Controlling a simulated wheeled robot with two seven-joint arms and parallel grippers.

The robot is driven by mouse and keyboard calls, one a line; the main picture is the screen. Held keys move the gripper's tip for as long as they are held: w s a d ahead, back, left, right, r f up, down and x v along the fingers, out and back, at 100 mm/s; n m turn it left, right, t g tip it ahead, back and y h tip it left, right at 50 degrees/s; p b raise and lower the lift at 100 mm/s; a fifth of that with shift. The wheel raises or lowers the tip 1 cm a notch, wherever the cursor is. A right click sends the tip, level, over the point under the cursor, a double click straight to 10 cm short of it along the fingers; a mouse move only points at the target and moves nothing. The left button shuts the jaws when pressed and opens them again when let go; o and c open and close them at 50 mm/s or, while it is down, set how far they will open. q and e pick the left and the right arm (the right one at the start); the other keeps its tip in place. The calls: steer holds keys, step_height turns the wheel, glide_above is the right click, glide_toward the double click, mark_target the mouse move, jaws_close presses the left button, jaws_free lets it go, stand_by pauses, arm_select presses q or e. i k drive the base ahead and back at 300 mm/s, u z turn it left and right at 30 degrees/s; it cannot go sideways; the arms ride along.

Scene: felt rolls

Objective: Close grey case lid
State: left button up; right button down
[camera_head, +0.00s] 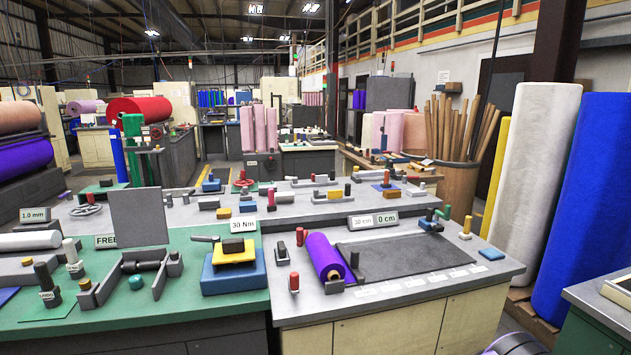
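A flat dark grey panel (138,217) stands upright, open, at the back of the green-topped bench on the left. It looks like the grey case lid. In front of it is a grey frame (160,282) with two side arms and a dark roller (143,266) between them. I cannot tell whether the panel is hinged to this frame, and no case body is clearly visible. Neither of my grippers is in view.
A "FREE" sign (106,241) stands beside the panel. A blue block with a yellow piece (233,252) is to its right, and dark upright handles (46,280) to its left. A purple felt roll (325,256) lies on the grey bench beyond. A small teal knob (136,282) sits near the frame.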

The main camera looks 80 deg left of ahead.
mark_target(139, 218)
steer(key=u, duration=2.7)
